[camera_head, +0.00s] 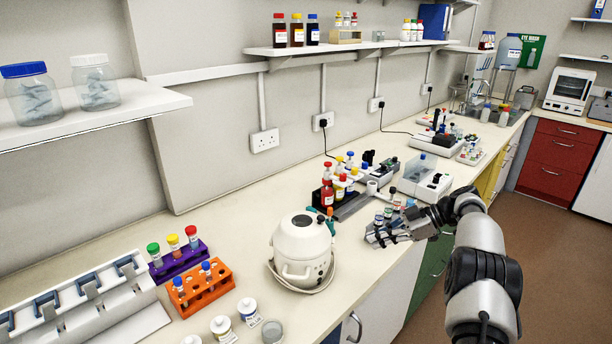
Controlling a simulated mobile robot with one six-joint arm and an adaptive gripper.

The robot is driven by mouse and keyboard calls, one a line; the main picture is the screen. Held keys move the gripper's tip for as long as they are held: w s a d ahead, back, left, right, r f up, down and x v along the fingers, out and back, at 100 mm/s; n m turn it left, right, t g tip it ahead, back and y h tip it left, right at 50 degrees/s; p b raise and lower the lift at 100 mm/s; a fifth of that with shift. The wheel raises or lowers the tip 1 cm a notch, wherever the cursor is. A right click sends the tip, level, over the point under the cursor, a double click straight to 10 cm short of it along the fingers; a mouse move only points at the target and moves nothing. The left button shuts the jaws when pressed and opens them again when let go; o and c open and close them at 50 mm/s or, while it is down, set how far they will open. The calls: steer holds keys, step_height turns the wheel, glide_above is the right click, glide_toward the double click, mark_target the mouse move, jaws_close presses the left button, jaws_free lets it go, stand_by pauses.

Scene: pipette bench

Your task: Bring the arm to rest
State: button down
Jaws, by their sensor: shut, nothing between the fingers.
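My arm (480,240) rises from the lower right of the head view and bends left over the front edge of the bench. My gripper (376,238) is at its end, pointing left, shut and empty. It is low over the bench (245,210), to the right of the white centrifuge (302,250) and apart from it. Small capped vials (388,213) stand just behind the gripper, partly hidden by it. I cannot tell whether the fingers touch anything there.
A rack of red and yellow bottles (327,190) stands behind the gripper. A purple rack (180,260) and an orange rack (203,290) hold tubes at the left. White jars (221,327) stand near the front edge. The floor (540,260) at right is clear.

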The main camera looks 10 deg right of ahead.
steer(key=s+a+r+m+g+h, duration=0.1)
steer(key=s+a+r+m+h, duration=0.6)
steer(key=s+a+r, duration=0.85)
steer(key=s+a+f+m+t+h, duration=0.1)
steer(key=s+a+m+h, duration=0.1)
steer(key=s, duration=1)
steer(key=s+a+f+m+t+h, duration=0.1)
steer(key=s+m, duration=0.4)
steer(key=s, duration=0.7)
steer(key=shift+s+a+f+h, duration=0.25)
steer(key=shift+a+f+h, duration=0.1)
steer(key=shift+f+h, duration=0.25)
